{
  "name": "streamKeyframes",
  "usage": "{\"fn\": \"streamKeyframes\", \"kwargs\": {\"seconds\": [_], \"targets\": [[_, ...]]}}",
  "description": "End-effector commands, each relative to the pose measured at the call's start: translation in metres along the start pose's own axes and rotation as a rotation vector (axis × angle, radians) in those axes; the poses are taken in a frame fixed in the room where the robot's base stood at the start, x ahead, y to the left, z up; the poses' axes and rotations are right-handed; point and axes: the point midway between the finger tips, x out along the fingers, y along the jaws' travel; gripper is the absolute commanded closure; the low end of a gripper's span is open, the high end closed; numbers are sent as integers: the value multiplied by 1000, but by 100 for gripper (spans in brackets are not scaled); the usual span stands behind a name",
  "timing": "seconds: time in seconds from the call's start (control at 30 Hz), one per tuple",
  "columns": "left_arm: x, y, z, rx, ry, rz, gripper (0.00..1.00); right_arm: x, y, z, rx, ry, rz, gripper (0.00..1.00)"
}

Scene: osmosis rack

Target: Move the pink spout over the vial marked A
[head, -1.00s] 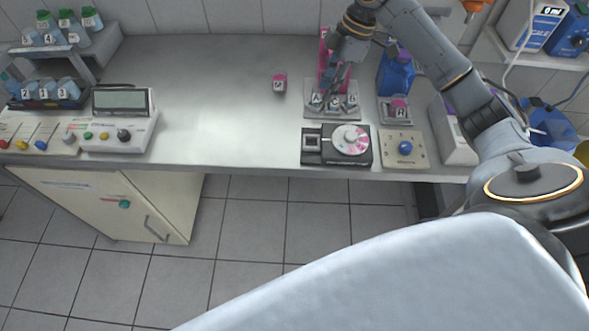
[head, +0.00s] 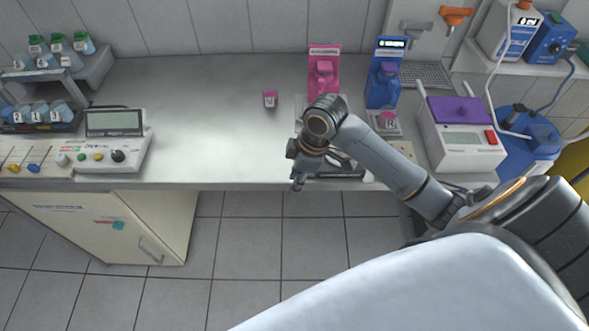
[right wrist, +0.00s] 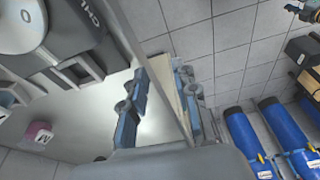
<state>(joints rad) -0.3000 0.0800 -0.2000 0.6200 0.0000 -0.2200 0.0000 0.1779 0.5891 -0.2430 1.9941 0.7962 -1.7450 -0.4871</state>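The pink dispenser (head: 323,60) stands at the back of the bench, with its pink spout (head: 323,72) on the front. The vial tray, whose edge (head: 301,101) shows, is below it. My right arm covers most of the tray, so vial A and the spout's position over the vials cannot be made out. My right gripper (head: 298,181) points down at the bench's front edge, away from the spout. In the right wrist view its fingers (right wrist: 165,105) are apart with nothing seen between them. My left gripper is not in view.
A pink-capped vial (head: 270,99) stands alone on the bench. A blue dispenser (head: 385,75) with a vial marked R (head: 388,121) is right of the pink one. A purple-topped device (head: 458,125) stands farther right. The left middle of the bench (head: 205,120) is clear.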

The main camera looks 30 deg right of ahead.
Motion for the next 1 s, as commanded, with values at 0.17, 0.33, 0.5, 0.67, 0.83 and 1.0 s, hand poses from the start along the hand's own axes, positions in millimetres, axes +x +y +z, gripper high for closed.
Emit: {"fn": "streamKeyframes", "kwargs": {"seconds": [0.17,0.33,0.5,0.67,0.83,1.0], "targets": [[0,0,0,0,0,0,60,14,-22,1,55,9,15,71],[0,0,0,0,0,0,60,19,-30,2,81,14,26,71],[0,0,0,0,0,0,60,20,-31,2,87,14,29,71],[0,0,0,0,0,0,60,20,-31,2,86,14,28,77],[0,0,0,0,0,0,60,29,-51,4,136,23,36,100],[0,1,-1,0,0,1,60,41,-88,14,287,45,78,100]]}}
